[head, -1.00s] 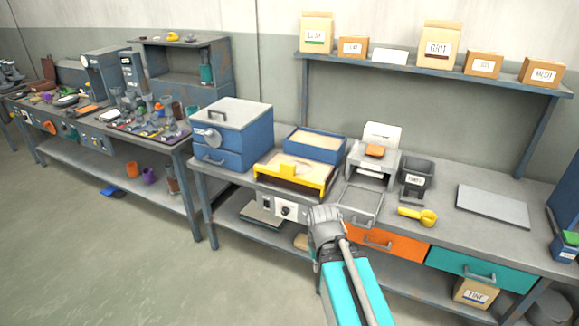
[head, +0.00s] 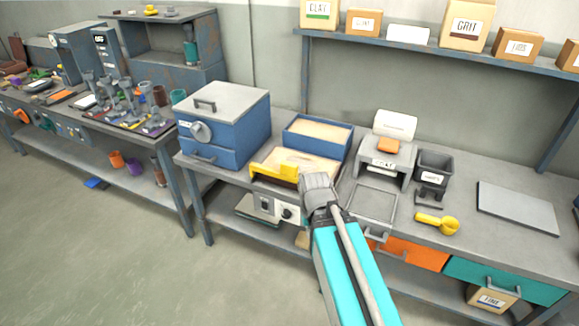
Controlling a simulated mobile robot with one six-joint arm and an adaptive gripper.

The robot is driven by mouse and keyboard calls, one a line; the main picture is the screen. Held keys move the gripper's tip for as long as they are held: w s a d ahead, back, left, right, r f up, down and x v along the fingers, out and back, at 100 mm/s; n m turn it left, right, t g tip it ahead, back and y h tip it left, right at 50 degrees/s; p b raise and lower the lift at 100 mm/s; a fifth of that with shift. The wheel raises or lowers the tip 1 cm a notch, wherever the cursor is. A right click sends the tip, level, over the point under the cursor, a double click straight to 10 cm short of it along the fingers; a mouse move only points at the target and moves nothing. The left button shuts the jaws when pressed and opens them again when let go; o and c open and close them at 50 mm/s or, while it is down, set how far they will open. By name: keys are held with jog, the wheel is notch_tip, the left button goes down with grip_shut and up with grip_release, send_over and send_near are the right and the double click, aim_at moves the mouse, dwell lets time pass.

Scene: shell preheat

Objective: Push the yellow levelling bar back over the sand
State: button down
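The yellow levelling bar (head: 275,173) lies across the front of a shallow sand tray (head: 257,165) on the bench. Its left part shows, and my arm hides its right part. Pale sand (head: 305,157) shows behind the bar. The grey end of my arm, with my gripper (head: 318,188), is at the right front of the bar and tray. The fingers cannot be made out, so I cannot tell whether they are open or whether they touch the bar.
A blue lidded box (head: 224,125) stands left of the tray, and a blue bin of sand (head: 318,136) stands behind it. A shelf of boxes hangs above.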

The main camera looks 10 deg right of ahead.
jog(key=shift+w+a, duration=0.4)
jog(key=shift+w, duration=0.1)
jog(key=w+d+f+n+t+h+b, duration=0.1)
jog(key=w+f+n+t+h+b, duration=0.45)
jog(key=w+n+h+b, duration=0.4)
jog(key=w+a+r+n+t+b, duration=0.1)
jog(key=w+a+n+t+b, duration=0.3)
jog(key=n, duration=0.6)
jog(key=w+a+r+n+t+b, duration=0.2)
jog(key=w+a+n+t+b, duration=0.2)
jog(key=n, duration=0.5)
jog(key=a+t+h+b, duration=0.1)
jog(key=a+b, duration=0.1)
jog(key=b, duration=0.1)
jog(key=shift+a+n+b, duration=0.25)
jog(key=shift+n+b, duration=0.05)
jog(key=shift+n, duration=0.05)
